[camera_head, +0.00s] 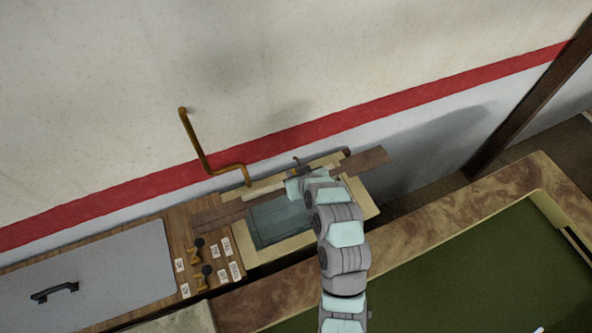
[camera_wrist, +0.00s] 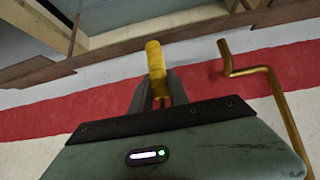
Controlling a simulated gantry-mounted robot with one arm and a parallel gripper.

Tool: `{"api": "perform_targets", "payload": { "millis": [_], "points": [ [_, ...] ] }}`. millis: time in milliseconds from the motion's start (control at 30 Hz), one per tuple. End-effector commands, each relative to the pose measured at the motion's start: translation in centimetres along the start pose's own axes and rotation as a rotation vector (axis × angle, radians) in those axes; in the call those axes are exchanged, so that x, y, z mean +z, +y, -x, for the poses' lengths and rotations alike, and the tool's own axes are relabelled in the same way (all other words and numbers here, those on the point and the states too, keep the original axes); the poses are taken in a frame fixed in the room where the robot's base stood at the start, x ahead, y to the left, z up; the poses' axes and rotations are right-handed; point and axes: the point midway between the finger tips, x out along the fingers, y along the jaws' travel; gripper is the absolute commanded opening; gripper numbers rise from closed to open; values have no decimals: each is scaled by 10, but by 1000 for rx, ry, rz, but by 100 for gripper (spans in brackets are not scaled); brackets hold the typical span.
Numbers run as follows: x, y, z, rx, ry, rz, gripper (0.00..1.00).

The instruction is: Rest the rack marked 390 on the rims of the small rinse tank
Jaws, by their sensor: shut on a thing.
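The small rinse tank (camera_head: 285,222) is a tan-rimmed basin with a grey-blue inside, behind the bench at the middle of the head view. My gripper (camera_head: 296,186) is over its far side. In the wrist view my gripper (camera_wrist: 158,84) is shut on a yellow handle (camera_wrist: 155,58), which I take as part of the rack. Brown boards show left (camera_head: 220,216) and right (camera_head: 366,162) of the tank, reaching past its rims; they seem to be the rack's rail. My arm hides part of the tank. I cannot read 390, nor tell whether the rail touches the rims.
A bent copper pipe (camera_head: 205,160) stands by the wall behind the tank. A grey lid (camera_head: 95,270) with a black handle lies left. A large dark-green tank (camera_head: 470,265) with a brown rim is at right.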

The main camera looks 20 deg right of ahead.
Motion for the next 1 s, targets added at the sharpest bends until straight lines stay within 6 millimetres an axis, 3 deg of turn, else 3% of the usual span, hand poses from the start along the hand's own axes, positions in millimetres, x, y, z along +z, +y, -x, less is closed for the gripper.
{"api": "perform_targets", "payload": {
  "millis": [600,1000],
  "points": [
    [36,0,-36,0,5,2,0],
    [46,0,-46,0,3,1,0]
  ]
}}
